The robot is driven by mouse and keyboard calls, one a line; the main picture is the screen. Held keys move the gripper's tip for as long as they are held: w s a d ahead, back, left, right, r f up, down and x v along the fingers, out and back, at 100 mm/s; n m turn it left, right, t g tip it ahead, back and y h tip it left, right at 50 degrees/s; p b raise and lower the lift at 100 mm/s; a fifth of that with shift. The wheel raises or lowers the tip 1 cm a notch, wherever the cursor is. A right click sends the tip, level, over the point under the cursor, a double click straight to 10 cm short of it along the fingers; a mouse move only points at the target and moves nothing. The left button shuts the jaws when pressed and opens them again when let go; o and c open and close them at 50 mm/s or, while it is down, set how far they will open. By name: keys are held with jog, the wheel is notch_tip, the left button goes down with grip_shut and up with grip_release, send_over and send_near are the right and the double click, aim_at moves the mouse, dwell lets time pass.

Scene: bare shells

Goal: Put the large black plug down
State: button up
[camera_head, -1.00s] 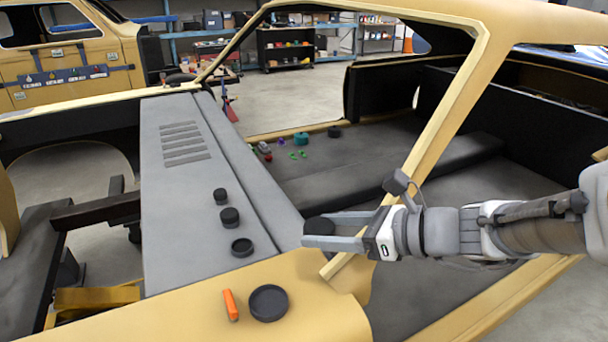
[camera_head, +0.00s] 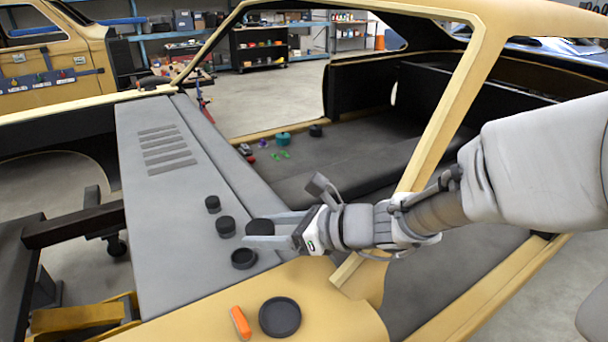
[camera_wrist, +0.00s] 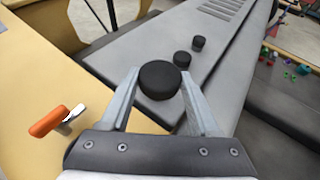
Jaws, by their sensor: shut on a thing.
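The large black plug (camera_head: 259,227) is a dark round disc held between the fingertips of my gripper (camera_head: 265,228). In the wrist view the plug (camera_wrist: 160,78) sits upright between the two grey fingers. It is over the grey cowl panel (camera_head: 165,220); I cannot tell whether it touches the panel.
An orange-handled tool (camera_head: 240,322) and a shallow black dish (camera_head: 280,317) rest on the tan body panel in front. The tan windshield pillar (camera_head: 440,130) rises right of my gripper. Small coloured items and a teal roll (camera_head: 283,139) lie on the car floor.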

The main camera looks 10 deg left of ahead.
send_over(249, 262)
jog(key=w, duration=0.1)
jog(key=f, duration=0.3)
jog(key=shift+a+b, duration=0.2)
jog(key=shift+b, duration=0.1)
jog(key=shift+f+b, duration=0.4)
jog(key=shift+f, duration=1.6)
jog(key=shift+f, duration=0.15)
jog(key=shift+f+b, duration=0.25)
jog(key=shift+b, duration=0.15)
jog(key=o, duration=1.4)
jog(key=shift+c, duration=0.2)
jog(key=shift+r, duration=0.1)
